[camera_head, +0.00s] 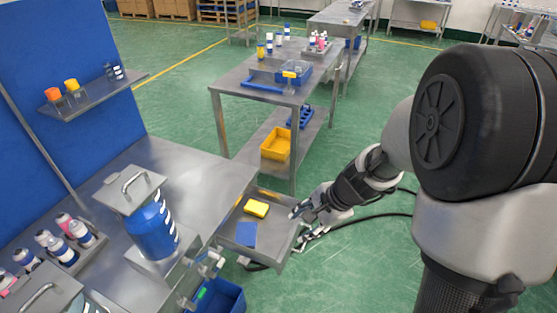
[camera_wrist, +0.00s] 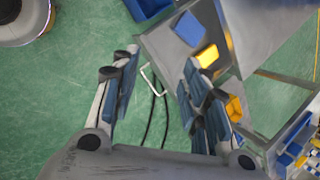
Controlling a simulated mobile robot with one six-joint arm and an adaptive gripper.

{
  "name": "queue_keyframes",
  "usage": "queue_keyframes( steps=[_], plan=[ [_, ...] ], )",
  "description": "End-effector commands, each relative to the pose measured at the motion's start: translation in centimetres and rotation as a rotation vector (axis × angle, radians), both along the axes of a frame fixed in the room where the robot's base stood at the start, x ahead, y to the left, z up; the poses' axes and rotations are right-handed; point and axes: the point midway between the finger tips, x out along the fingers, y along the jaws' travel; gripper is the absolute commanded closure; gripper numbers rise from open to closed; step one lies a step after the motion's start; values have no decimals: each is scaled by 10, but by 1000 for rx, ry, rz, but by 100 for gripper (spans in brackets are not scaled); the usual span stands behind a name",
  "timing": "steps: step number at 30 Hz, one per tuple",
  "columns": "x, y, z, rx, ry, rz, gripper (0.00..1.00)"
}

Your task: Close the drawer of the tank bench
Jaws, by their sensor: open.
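The tank bench (camera_head: 207,170) is a steel table with a lidded blue tank (camera_head: 152,230) on top. Its drawer (camera_head: 275,240) is pulled out on the right side, with a yellow sponge-like block (camera_head: 256,208) and a blue flat piece (camera_head: 247,234) inside. My gripper (camera_head: 299,225) is open and empty at the drawer's outer front end. In the wrist view, the drawer (camera_wrist: 165,45) lies ahead and right of my gripper (camera_wrist: 157,72). A pale bar handle (camera_wrist: 152,78) shows between the open fingers. Whether a finger touches the drawer front I cannot tell.
A second steel bench (camera_head: 225,83) with blue trays stands behind, with a yellow bin (camera_head: 276,144) on its lower shelf. A blue bin (camera_head: 220,297) sits below the tank bench. Black cables lie on the green floor, which is clear to the right.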

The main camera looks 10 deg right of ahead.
Motion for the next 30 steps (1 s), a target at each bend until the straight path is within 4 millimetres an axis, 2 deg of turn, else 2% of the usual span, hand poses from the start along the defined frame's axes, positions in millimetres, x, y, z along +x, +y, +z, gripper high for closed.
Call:
queue_keyframes(
  steps=[1,6,9,12,17,23,30],
  plan=[
    [7,-8,-27,30,53,-95,65],
    [19,-33,-107,98,196,-411,76],
    [17,-46,-148,118,265,-563,83],
    [12,-54,-177,127,314,-669,89],
    [8,-59,-199,132,348,-745,100],
    [11,-52,-222,130,351,-746,100],
    [21,-35,-271,130,350,-744,100]
  ],
)
